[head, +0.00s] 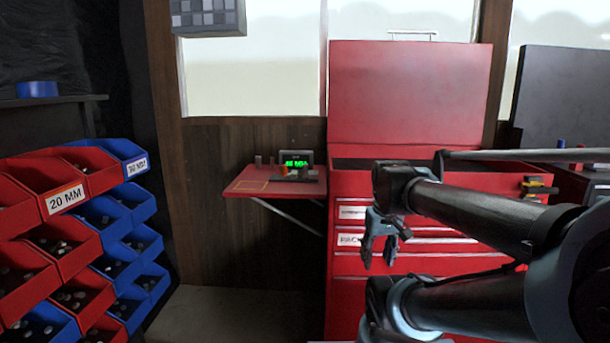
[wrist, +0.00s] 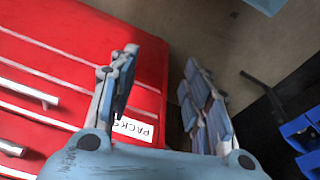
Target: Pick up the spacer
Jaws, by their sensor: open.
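No single piece can be made out for certain as the spacer. Small grey pieces lie in the red and blue bins on the left, among them a red bin labelled "20 MM" (head: 66,199) and a blue bin labelled "30 MM" or similar (head: 137,167). A few small blocks, too small to identify, stand on the red fold-out shelf (head: 240,191). My gripper (head: 379,262) is open and empty, in front of the red tool chest's drawers. In the wrist view its two fingers (wrist: 160,72) stand apart with nothing between them.
The red tool chest (head: 400,95) has its lid raised and its drawers shut; one label reads "PACK" in part. A small display with green digits (head: 296,157) stands on the shelf. The floor (head: 230,312) between bins and chest is clear. Blue bins (wrist: 298,133) edge the wrist view's right.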

